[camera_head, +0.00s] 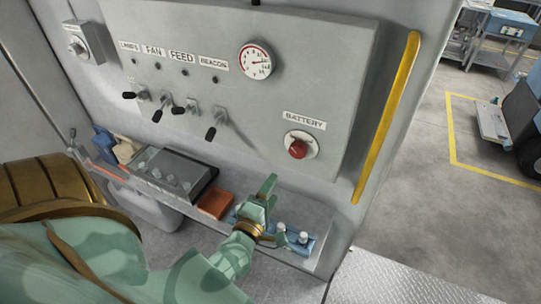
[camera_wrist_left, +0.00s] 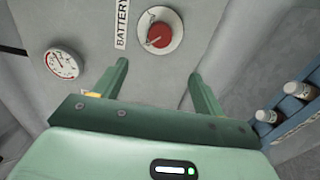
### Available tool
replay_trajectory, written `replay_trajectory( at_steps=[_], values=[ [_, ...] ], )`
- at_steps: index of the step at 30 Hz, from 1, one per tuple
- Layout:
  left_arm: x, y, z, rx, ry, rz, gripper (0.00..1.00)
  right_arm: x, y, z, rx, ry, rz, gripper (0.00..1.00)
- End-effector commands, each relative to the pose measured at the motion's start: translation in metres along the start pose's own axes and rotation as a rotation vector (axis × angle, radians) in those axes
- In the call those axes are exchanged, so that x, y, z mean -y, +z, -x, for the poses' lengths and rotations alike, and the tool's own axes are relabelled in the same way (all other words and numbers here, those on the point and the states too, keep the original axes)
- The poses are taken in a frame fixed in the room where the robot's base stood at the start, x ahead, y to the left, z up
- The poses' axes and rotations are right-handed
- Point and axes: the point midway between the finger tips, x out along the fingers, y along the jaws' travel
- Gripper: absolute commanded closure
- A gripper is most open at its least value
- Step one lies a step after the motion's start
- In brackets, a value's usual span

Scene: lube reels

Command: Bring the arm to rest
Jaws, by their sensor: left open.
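My left arm, pale green, comes in from the lower left in the head view. Its left gripper (camera_head: 275,207) is over the shelf, below the battery knob. The gripper also shows in the left wrist view (camera_wrist_left: 158,72), its two green fingers apart with nothing between them. The red battery knob (camera_head: 298,149) on the panel shows beyond the fingers in the wrist view (camera_wrist_left: 160,36); the fingers appear clear of it. My right gripper is not in view.
The grey panel (camera_head: 225,110) carries several black-tipped levers and a round gauge (camera_head: 257,62). The shelf below holds a dark grey box (camera_head: 172,174), an orange-red item (camera_head: 215,205) and a blue rack (camera_head: 300,243) with white-capped bottles close to my gripper. Open floor (camera_head: 400,130) lies right.

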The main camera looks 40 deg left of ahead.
Motion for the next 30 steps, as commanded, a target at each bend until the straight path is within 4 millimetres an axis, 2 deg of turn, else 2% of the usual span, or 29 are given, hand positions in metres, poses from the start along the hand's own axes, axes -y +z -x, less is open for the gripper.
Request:
replay_trajectory(
  at_steps=[12,14,15,17,20,21,23,24,26,27,29,30],
  values=[
    [0.000,0.000,-0.001,0.000,0.000,-0.008,0.29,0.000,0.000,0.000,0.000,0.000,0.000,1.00],
    [0.002,0.004,-0.001,0.020,-0.009,-0.067,0.29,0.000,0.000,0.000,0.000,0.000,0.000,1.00],
    [0.013,0.009,0.002,0.054,-0.035,-0.167,0.29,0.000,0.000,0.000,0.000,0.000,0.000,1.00],
    [0.042,0.015,0.009,0.107,-0.095,-0.308,0.29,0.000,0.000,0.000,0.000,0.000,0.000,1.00],
    [0.115,0.025,0.032,0.239,-0.226,-0.577,0.29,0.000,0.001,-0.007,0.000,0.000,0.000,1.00],
    [0.150,0.029,0.045,0.305,-0.281,-0.687,0.29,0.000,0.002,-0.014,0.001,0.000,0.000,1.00],
    [0.204,0.031,0.068,0.410,-0.361,-0.839,0.29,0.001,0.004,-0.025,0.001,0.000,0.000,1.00],
    [0.238,0.031,0.086,0.483,-0.409,-0.935,0.29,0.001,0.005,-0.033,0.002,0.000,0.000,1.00],
    [0.287,0.030,0.114,0.598,-0.479,-1.066,0.29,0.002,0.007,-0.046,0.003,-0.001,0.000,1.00],
    [0.319,0.027,0.135,0.678,-0.522,-1.148,0.29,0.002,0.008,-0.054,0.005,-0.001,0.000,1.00],
    [0.364,0.021,0.168,0.804,-0.584,-1.263,0.29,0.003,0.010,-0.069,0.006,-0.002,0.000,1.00],
    [0.394,0.016,0.191,0.892,-0.623,-1.333,0.29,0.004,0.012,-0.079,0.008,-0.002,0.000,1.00]
  ],
)
